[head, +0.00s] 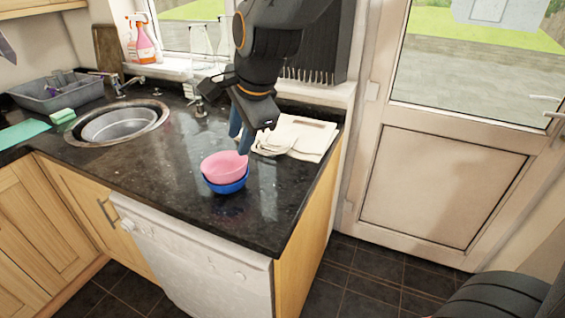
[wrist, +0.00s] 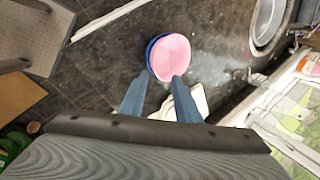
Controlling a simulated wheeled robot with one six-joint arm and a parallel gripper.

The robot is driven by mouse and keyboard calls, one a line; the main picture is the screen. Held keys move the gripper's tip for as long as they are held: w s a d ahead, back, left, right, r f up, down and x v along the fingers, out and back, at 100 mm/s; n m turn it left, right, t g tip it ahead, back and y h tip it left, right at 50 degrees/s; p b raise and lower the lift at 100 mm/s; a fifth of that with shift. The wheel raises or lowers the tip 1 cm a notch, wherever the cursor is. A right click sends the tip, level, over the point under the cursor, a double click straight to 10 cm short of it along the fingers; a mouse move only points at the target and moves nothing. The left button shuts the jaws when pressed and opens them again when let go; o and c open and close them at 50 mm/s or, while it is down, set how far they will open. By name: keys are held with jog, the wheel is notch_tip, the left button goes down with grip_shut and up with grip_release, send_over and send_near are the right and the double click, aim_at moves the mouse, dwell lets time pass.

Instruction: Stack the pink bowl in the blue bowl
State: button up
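The pink bowl (head: 225,164) sits inside the blue bowl (head: 227,186) on the dark granite counter, slightly tilted, with the blue rim showing below it. In the wrist view the pink bowl (wrist: 171,57) covers most of the blue bowl (wrist: 151,52), whose edge shows on the left. My gripper (head: 241,138) is above and just behind the bowls, with its blue fingers pointing down. In the wrist view the fingers of my gripper (wrist: 154,95) are spread apart with nothing between them, and the bowls lie beyond the tips.
A folded cream cloth (head: 300,137) lies behind the bowls on the right. A round sink (head: 118,124) is at the left, with a grey dish rack (head: 57,92) beyond it. The counter's front and right edges are close to the bowls. Bare counter lies left of them.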

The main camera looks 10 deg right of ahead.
jog(key=s+d+f+n+g+h, duration=0.1)
jog(key=s+d+f+n, duration=0.2)
jog(key=d, duration=0.4)
jog(key=s+d+f+n+g+h, duration=0.1)
jog(key=s+d+f+n, duration=0.3)
jog(key=d, duration=0.3)
jog(key=s+d+f+n+g, duration=0.1)
jog(key=s+d+f+n, duration=0.3)
jog(key=d, duration=0.4)
jog(key=shift+f+n+h, duration=0.4)
jog(key=shift+f+n, duration=0.5)
